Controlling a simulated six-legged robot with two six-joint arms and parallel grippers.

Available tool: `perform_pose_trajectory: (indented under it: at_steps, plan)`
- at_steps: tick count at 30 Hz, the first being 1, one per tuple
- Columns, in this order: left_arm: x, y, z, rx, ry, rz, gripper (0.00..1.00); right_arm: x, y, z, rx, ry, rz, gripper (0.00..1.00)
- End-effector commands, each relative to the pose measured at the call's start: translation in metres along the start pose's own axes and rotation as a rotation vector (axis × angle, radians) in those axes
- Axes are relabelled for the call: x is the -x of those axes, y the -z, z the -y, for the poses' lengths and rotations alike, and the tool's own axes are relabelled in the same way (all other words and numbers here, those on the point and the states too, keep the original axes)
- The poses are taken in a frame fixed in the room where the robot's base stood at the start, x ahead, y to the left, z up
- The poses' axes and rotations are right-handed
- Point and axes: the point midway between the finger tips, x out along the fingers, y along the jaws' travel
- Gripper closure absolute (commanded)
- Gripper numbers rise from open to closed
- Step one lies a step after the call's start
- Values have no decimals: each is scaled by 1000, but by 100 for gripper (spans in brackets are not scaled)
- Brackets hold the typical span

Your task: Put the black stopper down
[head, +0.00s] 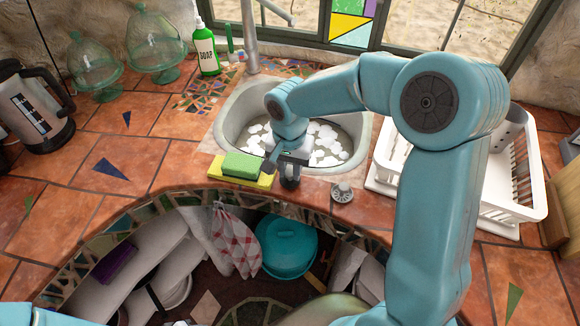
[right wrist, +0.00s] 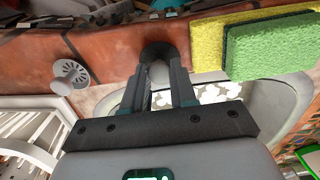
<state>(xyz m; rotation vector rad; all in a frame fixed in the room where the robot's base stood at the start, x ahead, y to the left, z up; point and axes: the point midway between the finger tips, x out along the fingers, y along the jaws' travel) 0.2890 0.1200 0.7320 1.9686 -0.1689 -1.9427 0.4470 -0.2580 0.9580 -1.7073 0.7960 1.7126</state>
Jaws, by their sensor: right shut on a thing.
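The black stopper (right wrist: 157,49) is a dark disc with a pale grey knob. In the right wrist view my right gripper (right wrist: 159,82) is shut on the knob, a finger on each side. In the head view the right gripper (head: 289,176) is at the front rim of the sink, between the sponges and the metal strainer, with the stopper (head: 289,183) partly hidden below it. The stopper is over the tiled counter strip; I cannot tell whether it touches the tile. My left gripper is out of view.
A green sponge (head: 242,165) lies on a yellow sponge (head: 264,180) just left of the stopper. A metal strainer (head: 342,192) sits to the right. The sink (head: 222,130) holds white patches, perhaps foam. A white dish rack (head: 522,205) stands right. Counter edge drops to an open shelf.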

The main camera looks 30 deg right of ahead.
Motion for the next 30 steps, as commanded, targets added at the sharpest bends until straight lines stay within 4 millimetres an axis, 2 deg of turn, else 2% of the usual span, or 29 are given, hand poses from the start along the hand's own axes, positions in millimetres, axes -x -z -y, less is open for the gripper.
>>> perform_pose_trajectory:
  at_steps: [5, 6, 8, 16, 20, 30]
  plan:
    - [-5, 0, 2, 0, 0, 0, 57, -5, 0, 0, 0, 0, 0, 100]
    - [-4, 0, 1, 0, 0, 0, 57, -3, 0, 0, 0, 0, 0, 64]
    - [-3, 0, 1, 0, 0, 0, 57, -3, 0, 0, 0, 0, 0, 48]
    - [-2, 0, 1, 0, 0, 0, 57, -2, 0, 0, 0, 0, 0, 48]
    - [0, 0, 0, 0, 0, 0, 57, 7, 1, 1, 0, 2, -2, 48]
    - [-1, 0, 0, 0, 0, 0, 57, 83, 1, 1, 1, 4, -3, 48]
